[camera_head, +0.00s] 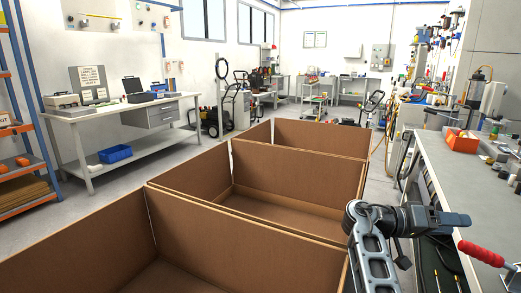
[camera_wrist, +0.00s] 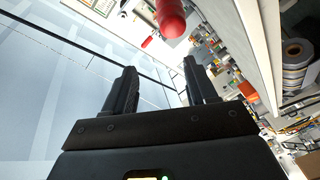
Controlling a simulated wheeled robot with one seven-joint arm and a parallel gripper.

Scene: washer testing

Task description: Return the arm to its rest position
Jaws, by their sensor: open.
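My arm stands at the lower right in the head view, beside the workbench. My gripper (camera_head: 456,220) points to the right there, over the bench edge. In the wrist view, the two dark fingers of my gripper (camera_wrist: 160,88) stand apart with nothing between them. A red handle (camera_head: 481,253) shows near the gripper in the head view, apart from it. A red rounded piece (camera_wrist: 171,17) also shows beyond the fingers in the wrist view.
Open cardboard boxes (camera_head: 300,178), seemingly empty, fill the middle. The right workbench (camera_head: 450,165) holds an orange bin (camera_head: 462,140) and several small parts. A white table (camera_head: 140,122) and orange shelving (camera_head: 22,160) stand left. Grey floor shows between table and boxes.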

